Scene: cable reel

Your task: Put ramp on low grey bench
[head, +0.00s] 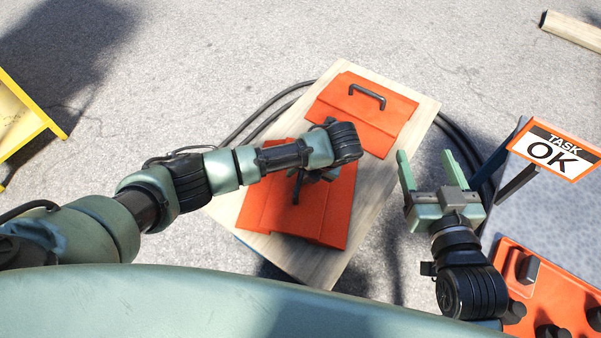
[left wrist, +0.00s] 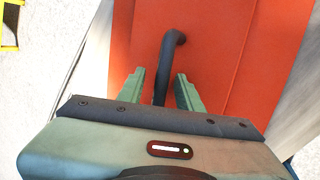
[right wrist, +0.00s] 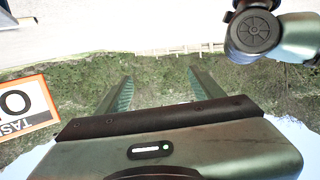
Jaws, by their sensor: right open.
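One orange ramp (head: 333,205) lies on the near part of a wooden board (head: 425,95); a second orange ramp (head: 375,125) with a black handle (head: 367,96) lies at its far end. My left gripper (head: 312,174) is over the near ramp, partly hidden by its wrist. In the left wrist view, its fingers (left wrist: 160,82) stand apart on either side of that ramp's black handle (left wrist: 172,45), with gaps visible. My right gripper (head: 437,160) is open and empty, right of the board. A grey speckled surface (head: 530,215), possibly the low grey bench, is at the right.
A "TASK OK" sign (head: 555,150) stands at the grey surface's far edge. An orange tray with black knobs (head: 555,290) occupies its near part. Black cable (head: 255,115) curves around the board. A yellow frame (head: 30,125) is at far left, a timber piece (head: 570,30) at top right.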

